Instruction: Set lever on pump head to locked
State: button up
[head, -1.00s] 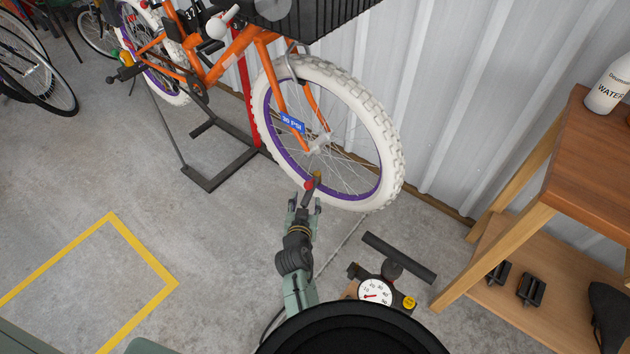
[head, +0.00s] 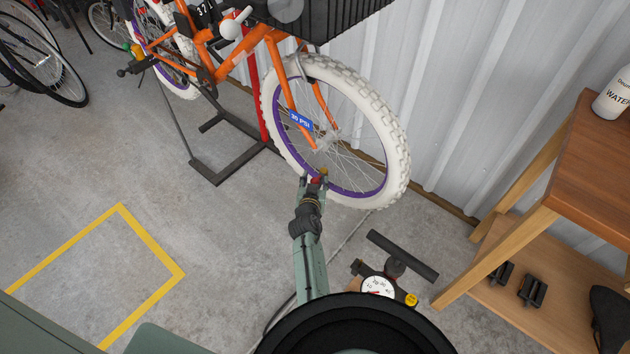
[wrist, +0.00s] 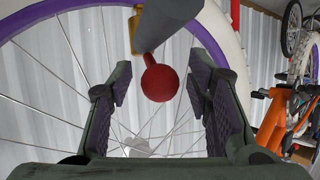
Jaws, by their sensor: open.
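The pump head is at the lower rim of the front wheel (head: 372,125). In the wrist view its grey body (wrist: 172,22) is at the top, with a brass-coloured part beside it. Its lever (wrist: 160,82) ends in a red ball that points toward the wrist camera. My gripper (wrist: 162,90) is open, with one finger on each side of the red ball and visible gaps between. In the head view my gripper (head: 314,183) is at the pump head and partly hides it. The lever's exact angle is hard to judge.
The floor pump (head: 378,287), with a round gauge, stands on the floor at lower right, partly hidden by my body. A wooden shelf unit (head: 560,190) is at right. The orange bike stands in a black rack (head: 222,172) by a corrugated wall.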

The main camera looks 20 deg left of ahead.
jog(key=shift+c, duration=0.2)
grip_shut()
jog(key=shift+f, duration=0.1)
jog(key=f+b, duration=0.1)
jog(key=b, duration=0.3)
jog(key=shift+t, duration=0.3)
jog(key=b, duration=0.3)
jog(key=shift+s+f+t, duration=0.1)
jog(key=shift+t, duration=0.2)
jog(key=b, duration=0.3)
jog(key=shift+n, duration=0.3)
jog(key=t+b, duration=0.1)
jog(key=b, duration=0.1)
jog(key=shift+s+b, duration=0.1)
jog(key=shift+b, duration=0.2)
jog(key=shift+r, duration=0.25)
